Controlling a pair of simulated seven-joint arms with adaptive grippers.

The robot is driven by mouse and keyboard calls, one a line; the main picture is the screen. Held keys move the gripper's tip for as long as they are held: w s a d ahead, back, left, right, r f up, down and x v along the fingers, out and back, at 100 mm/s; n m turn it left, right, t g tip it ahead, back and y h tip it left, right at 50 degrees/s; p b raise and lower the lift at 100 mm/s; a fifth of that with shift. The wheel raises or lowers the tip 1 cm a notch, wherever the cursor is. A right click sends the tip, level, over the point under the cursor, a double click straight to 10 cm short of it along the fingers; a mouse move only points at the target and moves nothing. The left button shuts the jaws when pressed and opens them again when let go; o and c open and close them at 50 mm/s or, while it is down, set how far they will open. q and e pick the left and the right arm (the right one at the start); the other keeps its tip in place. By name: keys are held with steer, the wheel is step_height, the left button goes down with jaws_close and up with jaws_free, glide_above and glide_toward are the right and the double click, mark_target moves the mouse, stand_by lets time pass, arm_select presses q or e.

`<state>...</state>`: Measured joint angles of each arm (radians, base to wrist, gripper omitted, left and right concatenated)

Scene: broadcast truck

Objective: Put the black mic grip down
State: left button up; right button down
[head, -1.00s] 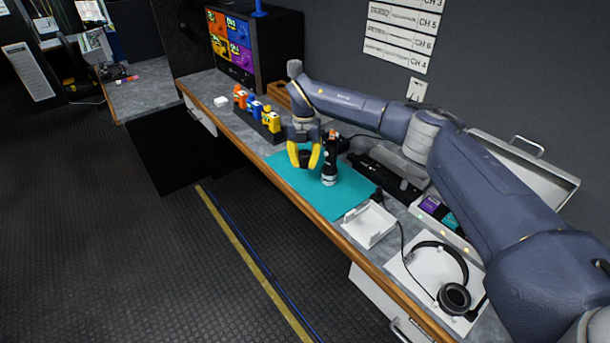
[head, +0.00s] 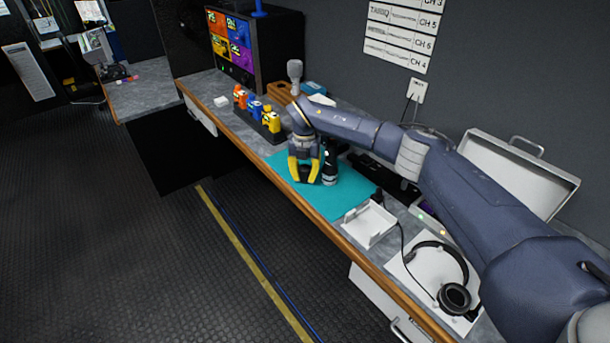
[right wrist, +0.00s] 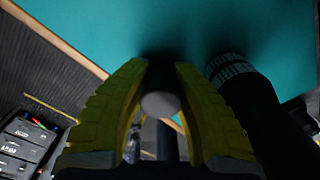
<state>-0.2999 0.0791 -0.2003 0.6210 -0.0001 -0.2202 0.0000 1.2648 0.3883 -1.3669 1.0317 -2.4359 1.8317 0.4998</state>
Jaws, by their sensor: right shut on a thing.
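My right gripper (head: 304,174), with yellow fingers, is shut low over the teal mat (head: 343,202). In the right wrist view, the fingers (right wrist: 163,68) close on a dark cylinder with a round grey end (right wrist: 160,104), taken to be the black mic grip. Most of it is hidden between the fingers, and I cannot tell if it touches the mat. Another black cylinder (head: 330,166) with a pale ring stands on the mat just right of the gripper; it also shows in the right wrist view (right wrist: 252,100). My left gripper is not in view.
Orange, blue and yellow units (head: 255,110) stand in a dark rack left of the mat. A white tray (head: 370,225) and a headset (head: 450,285) lie to the right. An open case (head: 510,170) is behind. The mat's front right part is clear.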

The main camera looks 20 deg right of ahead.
mark_target(304, 167)
steer(key=shift+f, duration=0.4)
steer(key=c, duration=1.2)
jaws_free()
steer(key=shift+c, duration=0.2)
step_height(304, 167, up, 13)
steer(key=shift+w+f, duration=0.1)
